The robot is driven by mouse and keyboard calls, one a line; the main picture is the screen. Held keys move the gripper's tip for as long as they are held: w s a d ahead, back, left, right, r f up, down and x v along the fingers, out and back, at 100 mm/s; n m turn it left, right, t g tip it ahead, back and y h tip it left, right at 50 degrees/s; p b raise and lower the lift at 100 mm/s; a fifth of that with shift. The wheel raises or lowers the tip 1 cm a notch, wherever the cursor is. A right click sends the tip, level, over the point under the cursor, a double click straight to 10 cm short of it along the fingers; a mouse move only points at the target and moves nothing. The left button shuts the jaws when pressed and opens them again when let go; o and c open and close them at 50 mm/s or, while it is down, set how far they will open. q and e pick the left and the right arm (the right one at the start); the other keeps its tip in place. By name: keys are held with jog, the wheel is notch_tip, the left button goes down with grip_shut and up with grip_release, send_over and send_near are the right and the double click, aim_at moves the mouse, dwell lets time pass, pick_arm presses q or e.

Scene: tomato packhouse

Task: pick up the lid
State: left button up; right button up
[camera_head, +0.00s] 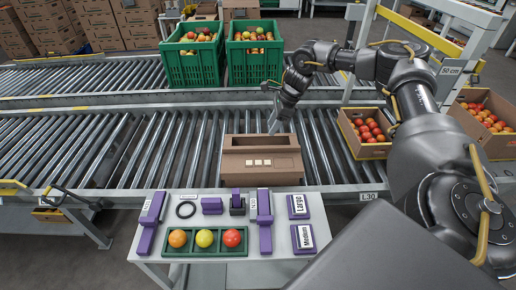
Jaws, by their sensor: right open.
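A brown cardboard carton (262,174) with three small pale labels stands on the near roller conveyor, in the middle of the head view. Its upper part has a recessed brown panel; I cannot tell whether this is a separate lid or part of the box. My right gripper (274,121) reaches in from the right and points down just behind the carton, above the rollers. It is open, looks empty and appears apart from the carton. Its fingertips are small and dark. My left gripper is not in view.
Two green crates (190,68) of tomatoes stand on the far conveyor. Cardboard boxes of tomatoes (370,150) stand at the right. A white table (180,270) in front holds purple tools, size signs and a green tray with three fruits. The rollers left of the carton are clear.

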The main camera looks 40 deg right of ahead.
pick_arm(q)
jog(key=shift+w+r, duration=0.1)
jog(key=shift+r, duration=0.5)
pick_arm(e)
send_over(260, 147)
jog(key=s+d, duration=0.1)
jog(key=d, duration=0.1)
jog(key=f, duration=0.5)
jog(key=shift+s+f, duration=0.1)
jog(key=shift+s, duration=0.1)
jog(key=b+x, duration=0.1)
jog(key=x, duration=0.3)
jog(key=shift+a+f, duration=0.1)
jog(key=shift+a, duration=0.05)
jog(key=shift+w+a+f, duration=0.1)
jog(key=shift+w+f, duration=0.1)
jog(key=shift+f, duration=0.2)
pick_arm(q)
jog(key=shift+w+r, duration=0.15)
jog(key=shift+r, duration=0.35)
pick_arm(e)
grip_shut()
